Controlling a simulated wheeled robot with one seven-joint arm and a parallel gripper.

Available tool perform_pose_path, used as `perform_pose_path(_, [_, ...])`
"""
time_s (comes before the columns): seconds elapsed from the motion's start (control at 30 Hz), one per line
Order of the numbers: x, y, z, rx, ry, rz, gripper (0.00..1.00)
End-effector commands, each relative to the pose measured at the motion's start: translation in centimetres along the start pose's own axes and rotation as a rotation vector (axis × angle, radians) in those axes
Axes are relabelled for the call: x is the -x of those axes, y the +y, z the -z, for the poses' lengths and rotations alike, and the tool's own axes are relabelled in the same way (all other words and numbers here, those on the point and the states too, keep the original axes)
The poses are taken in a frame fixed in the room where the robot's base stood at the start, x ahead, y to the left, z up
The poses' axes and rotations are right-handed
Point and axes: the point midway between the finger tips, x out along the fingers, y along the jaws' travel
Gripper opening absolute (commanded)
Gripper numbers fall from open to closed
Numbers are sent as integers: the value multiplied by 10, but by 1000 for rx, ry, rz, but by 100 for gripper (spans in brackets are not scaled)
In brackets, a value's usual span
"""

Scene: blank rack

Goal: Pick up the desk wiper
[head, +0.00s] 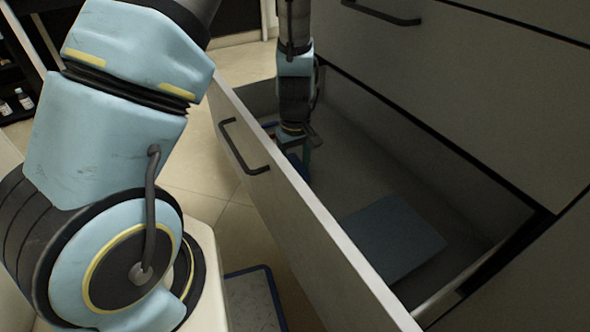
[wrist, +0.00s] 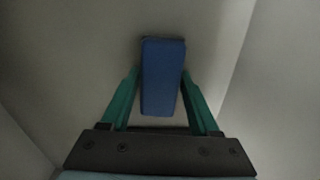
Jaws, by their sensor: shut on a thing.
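The desk wiper is a blue block (wrist: 163,78) in the middle of the wrist view. My gripper (wrist: 161,82) has its two green fingers closed against the block's left and right sides. In the head view my gripper (head: 304,155) reaches down inside the open drawer. A small blue patch of the wiper (head: 294,162) shows beside the fingers there, and the rest is hidden. I cannot tell whether the wiper touches the drawer floor.
The open drawer (head: 290,205) has a high front wall with a dark handle (head: 243,148). A flat blue-grey sheet (head: 393,238) lies in the drawer's near part. Closed drawer fronts (head: 460,70) rise at the right. A blue-edged pale object (head: 252,302) is on the floor.

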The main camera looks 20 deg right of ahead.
Motion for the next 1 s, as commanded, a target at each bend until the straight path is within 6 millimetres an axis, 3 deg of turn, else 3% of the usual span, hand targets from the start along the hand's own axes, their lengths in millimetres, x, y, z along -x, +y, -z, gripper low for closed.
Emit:
perform_pose_path(0.17, [0, 0, 0, 0, 0, 0, 6])
perform_pose_path(0.47, [6, 0, 0, 0, 1, -1, 5])
perform_pose_path(0.8, [70, 1, 0, -2, 3, -3, 5])
perform_pose_path(1.0, [95, 0, 0, -1, 1, -1, 5])
